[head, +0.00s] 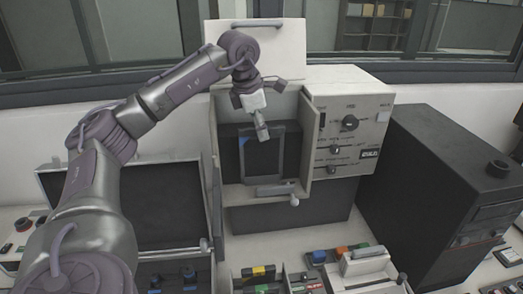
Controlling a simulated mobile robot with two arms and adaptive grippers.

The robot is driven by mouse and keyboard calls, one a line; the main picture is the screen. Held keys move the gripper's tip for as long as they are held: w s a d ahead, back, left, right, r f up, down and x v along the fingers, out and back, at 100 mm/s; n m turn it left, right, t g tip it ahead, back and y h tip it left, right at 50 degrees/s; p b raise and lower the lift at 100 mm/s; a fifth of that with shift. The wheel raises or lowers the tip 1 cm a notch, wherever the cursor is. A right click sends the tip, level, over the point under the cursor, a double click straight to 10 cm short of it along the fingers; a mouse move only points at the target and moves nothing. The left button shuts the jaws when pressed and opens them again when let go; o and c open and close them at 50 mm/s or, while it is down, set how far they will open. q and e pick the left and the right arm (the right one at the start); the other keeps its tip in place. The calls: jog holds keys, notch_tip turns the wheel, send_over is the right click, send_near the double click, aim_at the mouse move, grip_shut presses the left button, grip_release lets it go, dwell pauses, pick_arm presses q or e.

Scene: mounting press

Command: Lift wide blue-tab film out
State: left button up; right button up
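The wide film (265,158), a dark panel with a lighter border, stands nearly upright in the open front of the cream press (345,88). Its blue tab (243,142) shows at the upper left corner. My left gripper (262,132) reaches down from above, its fingertips overlapping the film's top edge near the middle. The fingers appear narrow and close together, but I cannot tell from this angle whether they pinch the film. My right gripper is not in view.
The press's raised lid (268,42) is behind my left wrist. A low ledge with a handle (276,190) lies below the film. A dark cabinet (435,180) stands right, an open dark-lined case (165,205) left. Small coloured blocks (258,271) lie in front.

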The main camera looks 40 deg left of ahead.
pick_arm(q)
jog(key=shift+s+f, duration=0.1)
jog(key=shift+f, duration=0.15)
grip_shut()
jog(key=shift+s+d, duration=0.15)
jog(key=shift+d, duration=0.05)
